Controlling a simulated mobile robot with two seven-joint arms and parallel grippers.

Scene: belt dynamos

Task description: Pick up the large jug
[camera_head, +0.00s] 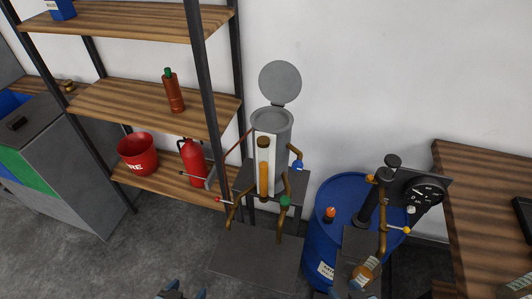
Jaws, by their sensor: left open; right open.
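I do not see anything I can clearly identify as the large jug. My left gripper (186,294) shows only as blue fingertips at the bottom edge, apart and with nothing visible between them. My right gripper (333,294) barely shows at the bottom edge, in front of the blue drum (318,243). It is open, and most of it is cut off by the frame. Both grippers are away from the shelf and from the apparatus in the middle.
A grey cylinder with a raised lid (280,82) and brass pipes stands in the middle. A shelf (150,108) at left holds a red bucket (137,152), an extinguisher (193,160) and a brown bottle (174,93). A wooden table (475,215) is right. The floor (120,260) at front left is clear.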

